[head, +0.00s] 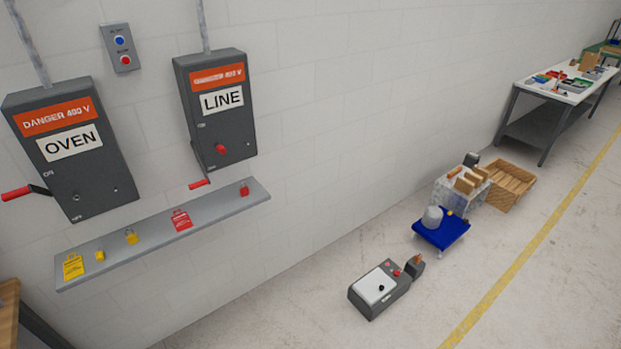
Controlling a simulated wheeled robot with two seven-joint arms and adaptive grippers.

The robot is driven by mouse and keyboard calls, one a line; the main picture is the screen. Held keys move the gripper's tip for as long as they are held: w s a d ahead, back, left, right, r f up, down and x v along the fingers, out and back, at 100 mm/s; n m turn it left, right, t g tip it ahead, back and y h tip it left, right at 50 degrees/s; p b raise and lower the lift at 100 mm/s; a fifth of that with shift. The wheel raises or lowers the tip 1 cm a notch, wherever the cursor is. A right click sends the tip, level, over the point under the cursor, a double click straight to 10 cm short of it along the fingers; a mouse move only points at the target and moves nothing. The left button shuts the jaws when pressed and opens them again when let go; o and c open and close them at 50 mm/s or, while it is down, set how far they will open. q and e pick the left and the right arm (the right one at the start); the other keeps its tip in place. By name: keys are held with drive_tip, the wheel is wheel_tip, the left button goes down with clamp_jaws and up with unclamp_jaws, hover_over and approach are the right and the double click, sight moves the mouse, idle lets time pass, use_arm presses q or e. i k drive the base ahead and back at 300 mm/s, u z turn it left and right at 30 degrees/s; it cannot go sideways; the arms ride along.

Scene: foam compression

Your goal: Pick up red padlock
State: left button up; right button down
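A small red padlock (244,191) sits near the right end of the grey wall shelf (215,207). A red tag (182,223) lies left of it, around the middle of the shelf. Further left are a yellow padlock (131,238), a smaller yellow object (99,256) and a yellow tag (73,268). Neither of my grippers is in the head view, so I cannot see where they are relative to the padlock.
The OVEN box (70,150) and LINE box (215,108) hang above the shelf, with red handles jutting out. A grey device (378,290), a blue trolley (440,234) and a wooden crate (511,184) stand on the floor. A wooden surface (9,315) edges the lower left.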

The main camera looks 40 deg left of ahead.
sight(243, 191)
drive_tip(key=z, duration=0.15)
drive_tip(key=i, duration=1.25)
drive_tip(key=u, duration=0.7)
drive_tip(key=i, duration=0.75)
drive_tip(key=u, duration=0.9)
